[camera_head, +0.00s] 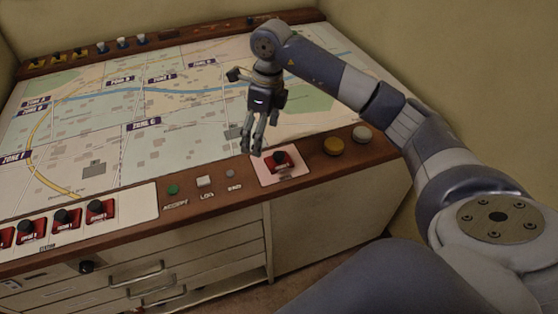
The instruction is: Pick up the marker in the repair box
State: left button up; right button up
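My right arm comes in from the right, and its gripper (252,150) hangs fingers-down over the lower right part of the map. Its fingers are apart, with nothing seen between them. The fingertips are just behind the red switch (281,162) on the console's front strip in the picture; their exact height above the surface is hard to tell. I see no marker and no repair box in this view. My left gripper is not in view.
The console's map (110,120) slopes up to the back. Several red switches (66,219) line the front left. Drawers with handles (137,274) are below. Walls stand behind and at right.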

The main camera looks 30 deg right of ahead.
jog(key=shift+h, duration=0.8)
jog(key=d, duration=0.2)
jog(key=d+r, duration=0.1)
jog(key=d, duration=0.1)
jog(key=shift+s, duration=0.25)
jog(key=p, duration=0.1)
send_over(279, 155)
jog(key=w, duration=0.1)
notch_tip(279, 155, down, 5)
jog(key=shift+r, duration=0.15)
jog(key=f, duration=0.1)
jog(key=f+p, duration=0.1)
jog(key=f, duration=0.1)
jog(key=s+f+p, duration=0.1)
jog(key=f, duration=0.1)
jog(key=shift+w+f, duration=0.1)
jog(key=shift+f, duration=0.35)
jog(key=shift+c, duration=0.6)
